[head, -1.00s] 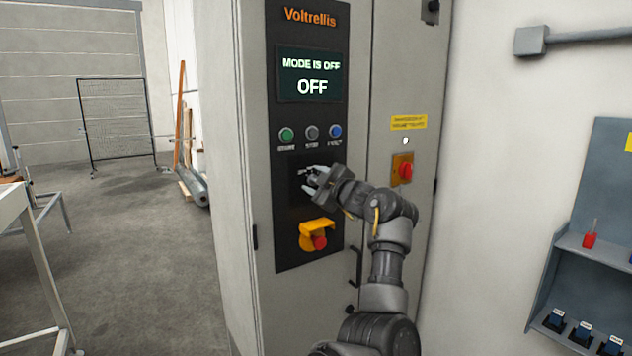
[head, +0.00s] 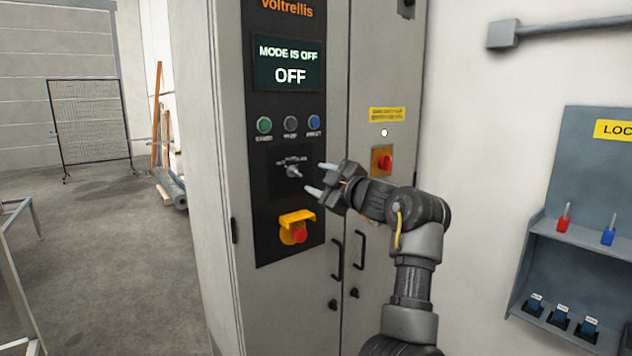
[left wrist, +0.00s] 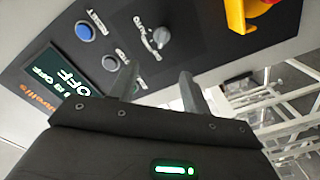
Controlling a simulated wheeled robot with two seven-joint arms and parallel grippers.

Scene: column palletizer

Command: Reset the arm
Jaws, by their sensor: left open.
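My left gripper (head: 321,180) is open and empty in front of the dark panel of the grey control cabinet (head: 375,75). Its fingers stand just right of the mode selector knob (head: 292,170), apart from it. In the left wrist view the two spread fingers (left wrist: 158,88) show with nothing between them, and the knob (left wrist: 160,38) is beyond them. The display (head: 288,64) reads "MODE IS OFF" and "OFF". My right gripper is not in view.
Green, grey and blue buttons (head: 314,122) sit above the knob. A red emergency button in a yellow guard (head: 296,228) is below. A red rotary switch (head: 384,161) and door handles (head: 359,250) are on the cabinet. A lockout shelf (head: 570,237) hangs at right.

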